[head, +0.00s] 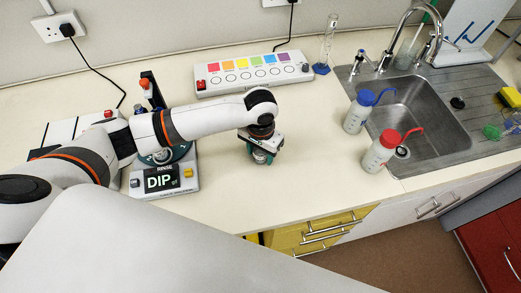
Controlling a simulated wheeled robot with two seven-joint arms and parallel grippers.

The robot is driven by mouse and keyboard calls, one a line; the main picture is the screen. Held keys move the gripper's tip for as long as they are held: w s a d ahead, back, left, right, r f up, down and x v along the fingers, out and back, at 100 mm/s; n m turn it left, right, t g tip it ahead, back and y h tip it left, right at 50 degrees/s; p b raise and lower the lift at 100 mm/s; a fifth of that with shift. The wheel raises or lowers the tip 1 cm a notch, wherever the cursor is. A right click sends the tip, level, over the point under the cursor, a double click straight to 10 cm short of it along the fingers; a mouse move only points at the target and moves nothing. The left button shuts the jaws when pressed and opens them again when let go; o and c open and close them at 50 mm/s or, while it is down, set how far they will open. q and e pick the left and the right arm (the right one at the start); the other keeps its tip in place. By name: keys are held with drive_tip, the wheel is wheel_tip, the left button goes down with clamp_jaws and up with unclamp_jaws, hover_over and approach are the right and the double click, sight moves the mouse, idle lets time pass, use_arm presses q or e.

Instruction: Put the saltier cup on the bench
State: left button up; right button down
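My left gripper (261,152) points down over the middle of the bench (310,190), with teal fingertips on both sides of a small clear cup (262,158). The fingertips look shut on the cup. The cup is low, at or just above the bench top; I cannot tell if it touches. The gripper hides its upper part. A meter (163,182) with a display reading "RINSE" and "DIP" stands to the left, partly behind my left arm. I cannot make out a second cup. My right gripper is not in view.
A white strip with coloured squares (252,72) lies at the back. A blue-topped bottle (357,115) and a red-topped bottle (379,153) stand to the right, near the sink (425,110). A glass cylinder (327,48) stands behind. Bench front of the gripper is clear.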

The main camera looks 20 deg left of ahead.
use_arm(q)
drive_tip(key=shift+o, duration=0.6)
drive_tip(key=shift+r, duration=0.1)
drive_tip(key=shift+r, duration=0.2)
wheel_tip(320, 180, up, 12)
drive_tip(key=b, duration=0.2)
drive_tip(key=shift+f, duration=0.15)
